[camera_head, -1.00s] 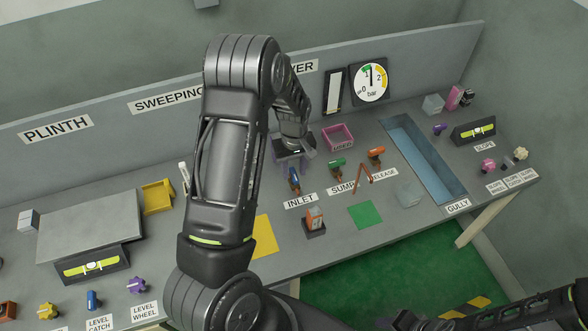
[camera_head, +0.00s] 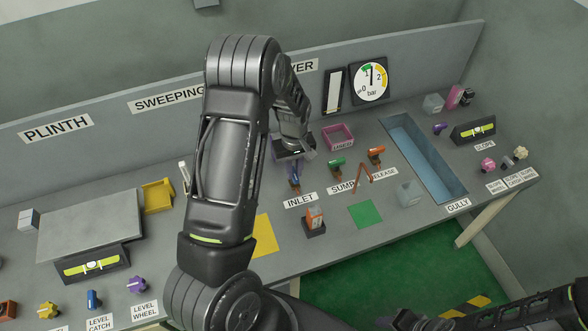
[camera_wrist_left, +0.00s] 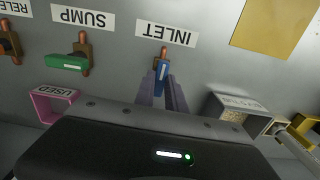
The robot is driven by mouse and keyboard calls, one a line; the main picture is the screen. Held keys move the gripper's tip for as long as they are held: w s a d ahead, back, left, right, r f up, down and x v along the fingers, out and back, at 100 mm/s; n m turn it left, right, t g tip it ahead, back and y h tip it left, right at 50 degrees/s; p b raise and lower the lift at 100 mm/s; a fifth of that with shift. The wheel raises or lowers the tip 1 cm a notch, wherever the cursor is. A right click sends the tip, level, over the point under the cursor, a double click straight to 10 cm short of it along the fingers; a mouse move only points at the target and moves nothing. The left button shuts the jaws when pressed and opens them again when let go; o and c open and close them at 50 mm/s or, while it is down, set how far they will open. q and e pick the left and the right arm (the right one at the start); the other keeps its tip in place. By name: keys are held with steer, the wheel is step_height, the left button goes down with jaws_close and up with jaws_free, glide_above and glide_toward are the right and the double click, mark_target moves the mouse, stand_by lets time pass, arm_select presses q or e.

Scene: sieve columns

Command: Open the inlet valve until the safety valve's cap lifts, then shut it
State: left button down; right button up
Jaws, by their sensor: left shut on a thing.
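The inlet valve has a small blue lever handle (camera_head: 295,181) above the INLET label. My left gripper (camera_head: 296,170) reaches down to it, and the arm hides part of the area behind. In the left wrist view the two fingers (camera_wrist_left: 163,92) lie either side of the blue handle (camera_wrist_left: 162,76), shut on it. The round bar gauge (camera_head: 371,80) on the back panel has a black needle pointing nearly straight up, near a green mark. I cannot make out the safety valve or its cap for certain. My right gripper (camera_head: 405,319) is dark and partly cut off at the bottom.
The green sump lever (camera_head: 337,162) and orange release lever (camera_head: 376,152) stand close to the right, with a thin red bent piece (camera_head: 365,176) nearby. A pink USED tray (camera_head: 338,137) is behind. An orange-topped block (camera_head: 315,217) stands in front. The blue gully (camera_head: 425,155) lies farther right.

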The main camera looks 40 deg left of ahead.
arm_select(q)
steer(key=shift+m, duration=0.3)
steer(key=m+b, duration=0.3)
steer(key=m, duration=0.1)
steer(key=shift+f, duration=0.1)
steer(key=m+b, duration=0.2)
steer(key=m, duration=0.3)
steer(key=shift+m, duration=0.3)
steer(key=m+b, duration=0.1)
steer(key=m, duration=0.3)
steer(key=shift+m+b, duration=0.35)
steer(key=shift+m, duration=1.35)
steer(key=c, duration=1.4)
jaws_free()
